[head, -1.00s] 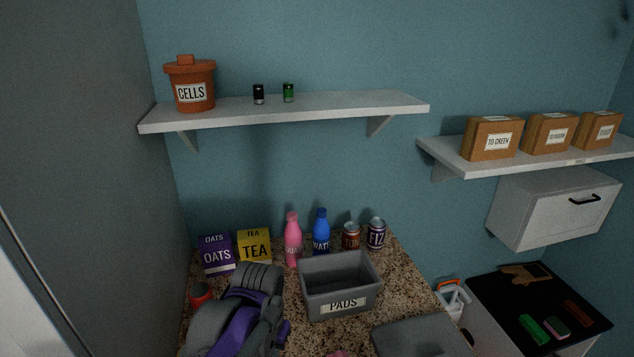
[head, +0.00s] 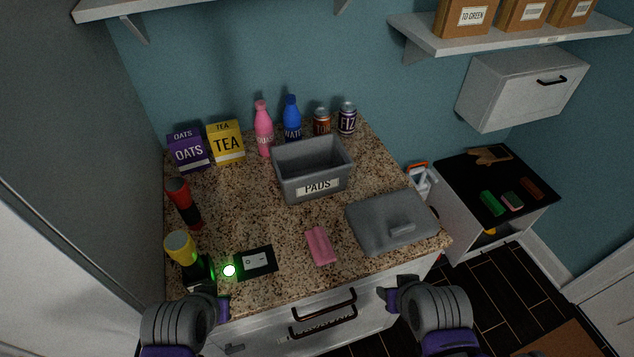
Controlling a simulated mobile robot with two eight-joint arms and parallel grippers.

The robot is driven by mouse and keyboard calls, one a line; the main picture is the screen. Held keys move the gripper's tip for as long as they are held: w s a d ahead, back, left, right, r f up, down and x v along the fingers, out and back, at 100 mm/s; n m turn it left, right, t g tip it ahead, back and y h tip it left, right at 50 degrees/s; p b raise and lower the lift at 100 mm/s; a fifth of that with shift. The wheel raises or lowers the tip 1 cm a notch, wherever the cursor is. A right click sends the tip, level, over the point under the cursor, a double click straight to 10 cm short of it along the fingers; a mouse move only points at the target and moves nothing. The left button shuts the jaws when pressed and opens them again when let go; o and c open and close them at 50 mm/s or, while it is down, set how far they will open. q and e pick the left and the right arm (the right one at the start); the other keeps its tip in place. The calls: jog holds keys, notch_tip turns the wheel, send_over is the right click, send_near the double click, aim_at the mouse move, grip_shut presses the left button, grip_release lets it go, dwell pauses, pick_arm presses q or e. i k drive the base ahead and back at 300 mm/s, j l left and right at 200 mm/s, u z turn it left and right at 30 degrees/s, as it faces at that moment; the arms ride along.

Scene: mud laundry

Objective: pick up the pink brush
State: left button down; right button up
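A pink block-shaped item (head: 320,246), which looks like the pink brush, lies on the speckled counter (head: 245,205) near its front edge. It is between the dark card with a white label (head: 257,262) and the grey lid. My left gripper (head: 212,300) is at the counter's front left corner, left of the pink item and apart from it. My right gripper (head: 393,298) is in front of the counter, below and right of the pink item. Both are seen from behind, with their fingertips mostly hidden, so their opening is unclear. Neither touches the pink item.
A grey PADS bin (head: 312,170) and a grey lid with a handle (head: 391,222) stand nearby. Bottles, cans and boxes line the back.

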aim_at(320, 246)
jog(key=k+u, duration=0.35)
jog(key=u, duration=0.15)
jog(key=k+j+u, duration=0.2)
jog(key=k+u, duration=0.15)
jog(key=u, duration=0.15)
